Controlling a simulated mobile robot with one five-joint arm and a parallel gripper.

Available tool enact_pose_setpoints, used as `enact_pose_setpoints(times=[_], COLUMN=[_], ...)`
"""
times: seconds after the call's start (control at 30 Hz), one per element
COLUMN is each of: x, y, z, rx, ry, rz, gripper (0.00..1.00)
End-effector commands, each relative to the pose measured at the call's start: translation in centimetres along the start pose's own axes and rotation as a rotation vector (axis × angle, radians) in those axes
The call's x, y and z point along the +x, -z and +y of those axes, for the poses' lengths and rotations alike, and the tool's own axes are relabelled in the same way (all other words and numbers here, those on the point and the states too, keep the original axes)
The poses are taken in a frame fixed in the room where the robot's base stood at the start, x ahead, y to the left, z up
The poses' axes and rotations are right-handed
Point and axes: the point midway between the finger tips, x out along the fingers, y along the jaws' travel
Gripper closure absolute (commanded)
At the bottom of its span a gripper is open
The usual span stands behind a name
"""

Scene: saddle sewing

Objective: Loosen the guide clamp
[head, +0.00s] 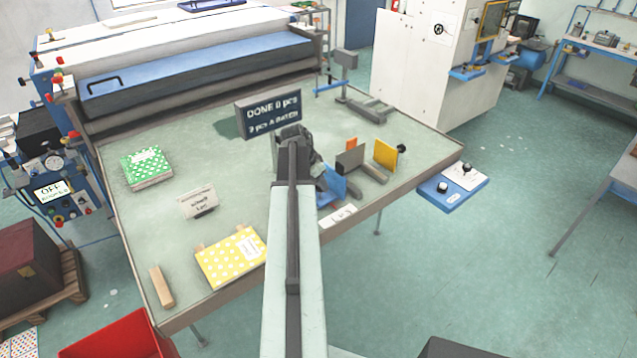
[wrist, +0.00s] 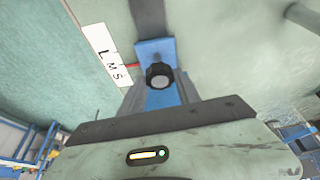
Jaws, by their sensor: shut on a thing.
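The guide clamp is a black round knob (wrist: 160,73) on a blue guide block (wrist: 153,48) in the wrist view. My gripper (wrist: 160,86) reaches to the knob, with one finger on either side of it, and is shut on it. A white scale strip marked L, M, S (wrist: 105,58) lies beside the block, with a red pointer (wrist: 131,66) near M. In the head view, my gripper (head: 316,172) is beside the blue guide (head: 334,184), by the scale strip (head: 337,216). My arm hides the knob there.
Grey (head: 350,160) and yellow (head: 385,153) upright plates stand just right of the guide. A dark sign (head: 268,114) stands behind my gripper.

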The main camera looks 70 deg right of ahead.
Motion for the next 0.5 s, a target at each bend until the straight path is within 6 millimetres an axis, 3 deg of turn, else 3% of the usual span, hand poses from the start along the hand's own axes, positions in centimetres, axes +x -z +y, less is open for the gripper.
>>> enact_pose_setpoints(times=[0.5], x=[-0.01], y=[0.08], z=[0.29], rx=[-0.449], ry=[0.191], rz=[0.001], gripper=[1.0])
